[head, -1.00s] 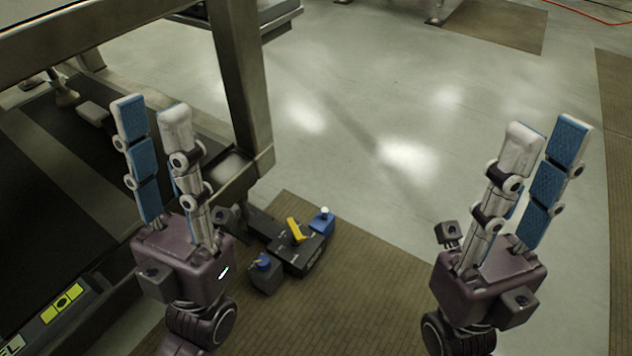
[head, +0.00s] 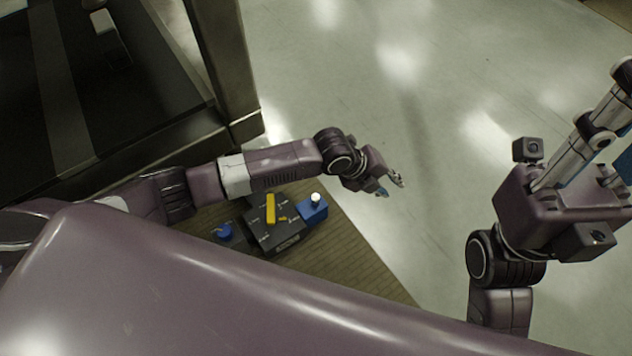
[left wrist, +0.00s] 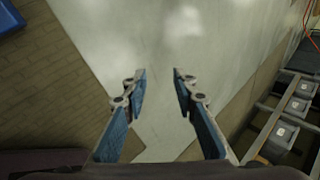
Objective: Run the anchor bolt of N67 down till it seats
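A dark block-like unit (head: 277,238) with small white markings lies on the brown mat in the head view, below my left forearm. A yellow bar (head: 271,208) stands out from its top. A blue block with a white knob (head: 313,209) adjoins its right side; a blue-topped piece (head: 224,232) is at its left. No N67 label or anchor bolt can be made out. My left gripper (head: 392,183) is right of and above the unit, empty; the left wrist view shows its fingers (left wrist: 160,75) apart. My right gripper (head: 618,110) is raised at the right edge, its fingers apart and partly cut off.
A dark metal frame with a post (head: 222,60) stands at the upper left. The brown mat (head: 350,262) lies on open grey floor (head: 430,120). A blue object (left wrist: 8,18) shows at the left wrist view's corner, and a rack with grey boxes (left wrist: 285,133) at its right.

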